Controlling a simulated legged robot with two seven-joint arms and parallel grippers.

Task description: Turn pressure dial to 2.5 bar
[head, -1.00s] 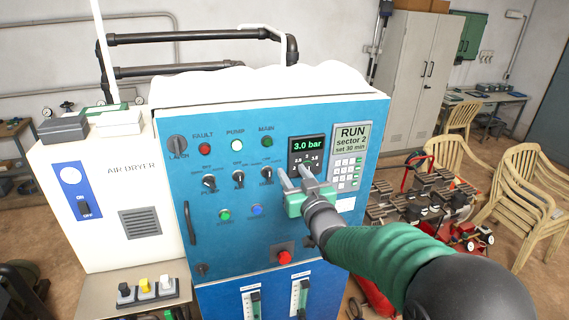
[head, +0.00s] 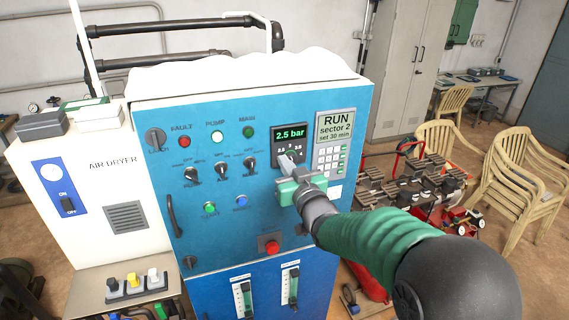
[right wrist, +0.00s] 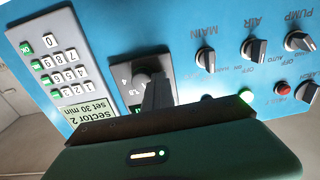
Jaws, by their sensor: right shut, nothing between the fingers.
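The pressure dial (head: 292,152) is on a dark module at the upper right of the blue control panel. The display (head: 290,134) above it reads 2.5 bar. My right gripper (head: 288,163) is shut and empty, its fingertips right at the dial and covering part of it. In the right wrist view the shut fingers (right wrist: 158,97) overlap the dark dial module (right wrist: 128,70). I cannot tell whether they touch the knob. The left gripper is not in view.
A keypad unit (head: 334,145) showing RUN sector 2 sits close to the right of the dial. Selector switches (head: 221,171) and a red button (head: 268,247) are nearby on the panel. A white air dryer (head: 90,190) stands to the left.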

